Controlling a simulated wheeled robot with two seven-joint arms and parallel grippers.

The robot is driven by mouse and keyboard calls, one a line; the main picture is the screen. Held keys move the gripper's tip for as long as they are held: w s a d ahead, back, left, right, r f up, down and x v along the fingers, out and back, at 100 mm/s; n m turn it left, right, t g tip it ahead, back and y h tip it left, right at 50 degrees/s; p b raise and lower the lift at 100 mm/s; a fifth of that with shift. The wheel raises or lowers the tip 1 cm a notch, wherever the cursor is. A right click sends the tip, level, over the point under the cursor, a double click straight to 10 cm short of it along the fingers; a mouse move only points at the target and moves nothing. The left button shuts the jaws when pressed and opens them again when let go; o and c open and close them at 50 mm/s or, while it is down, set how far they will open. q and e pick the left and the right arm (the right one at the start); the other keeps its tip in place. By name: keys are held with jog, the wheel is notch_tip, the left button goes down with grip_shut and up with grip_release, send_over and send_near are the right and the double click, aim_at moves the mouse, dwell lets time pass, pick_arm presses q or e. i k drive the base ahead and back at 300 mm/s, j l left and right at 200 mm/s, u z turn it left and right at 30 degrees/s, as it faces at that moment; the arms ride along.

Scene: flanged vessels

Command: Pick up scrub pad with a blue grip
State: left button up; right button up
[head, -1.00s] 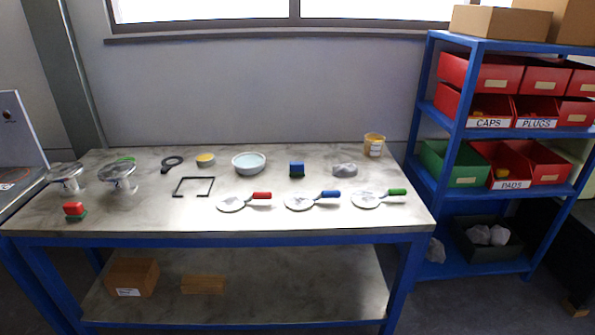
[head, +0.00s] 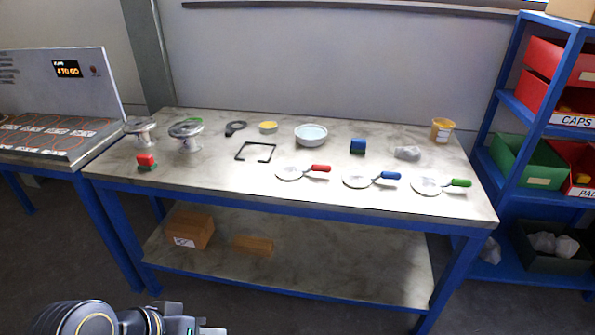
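The scrub pad with a blue grip (head: 358,146) appears to be the small blue block standing on the workbench (head: 225,178), right of the white bowl and left of a grey lump. Its base looks darker, but it is too small to make out clearly. A similar block with a red grip (head: 146,160) on a green pad stands near the bench's left front edge. Part of my arm shows at the bottom left corner, well away from the blue block. Neither gripper's fingers can be seen.
Three round discs with red (head: 321,168), blue (head: 391,175) and green handles (head: 461,183) lie along the front. A blue shelf (head: 508,100) stands right.

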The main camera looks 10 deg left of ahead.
aim_at(358, 146)
jog(key=i+j, duration=0.1)
jog(key=i, duration=0.3)
jog(key=i+j+z, duration=0.1)
jog(key=i+z, duration=0.25)
jog(key=i+j+z, duration=0.1)
jog(key=z, duration=0.25)
jog(key=i+j+z, duration=0.4)
jog(key=i+l+z, duration=0.25)
jog(key=i, duration=0.15)
jog(key=j, duration=0.1)
